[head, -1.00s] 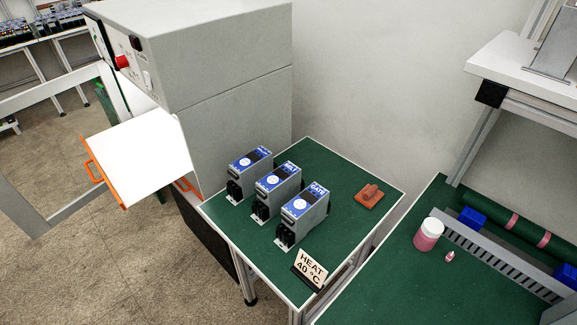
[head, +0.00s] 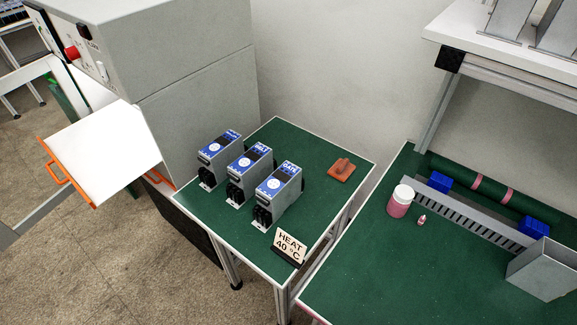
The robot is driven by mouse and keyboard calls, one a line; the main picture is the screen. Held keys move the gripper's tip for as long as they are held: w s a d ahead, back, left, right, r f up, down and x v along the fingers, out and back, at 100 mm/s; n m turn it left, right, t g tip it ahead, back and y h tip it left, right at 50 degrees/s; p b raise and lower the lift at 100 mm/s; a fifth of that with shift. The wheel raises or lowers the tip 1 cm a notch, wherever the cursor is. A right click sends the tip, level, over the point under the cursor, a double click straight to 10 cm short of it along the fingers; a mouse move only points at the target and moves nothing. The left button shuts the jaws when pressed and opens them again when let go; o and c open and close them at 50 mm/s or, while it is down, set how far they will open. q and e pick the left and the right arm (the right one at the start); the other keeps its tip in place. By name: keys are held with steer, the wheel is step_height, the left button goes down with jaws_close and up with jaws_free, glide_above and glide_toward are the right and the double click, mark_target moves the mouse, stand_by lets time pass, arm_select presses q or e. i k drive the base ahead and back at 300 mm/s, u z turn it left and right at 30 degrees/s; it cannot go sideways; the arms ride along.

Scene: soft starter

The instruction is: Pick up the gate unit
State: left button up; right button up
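The gate unit (head: 279,193) is a grey box-shaped module with a blue label reading GATE and black terminals at its lower front. It stands on the green-topped side table (head: 312,158), the nearest and rightmost of three similar units in a row. The middle unit (head: 248,172), whose label is hard to read, stands just left of it, and the third unit (head: 218,157) stands farther left. Neither of my grippers is in the head view.
A HEAT 40 °C sign (head: 290,246) stands in front of the gate unit near the table edge. A brown block (head: 341,170) lies behind right. A grey cabinet (head: 197,120) rises at left. The right bench holds a pink jar (head: 401,201) and a grey slotted duct (head: 470,213).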

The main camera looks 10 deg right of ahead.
mark_target(282, 188)
steer(key=u, duration=0.5)
steer(key=k, duration=1.35)
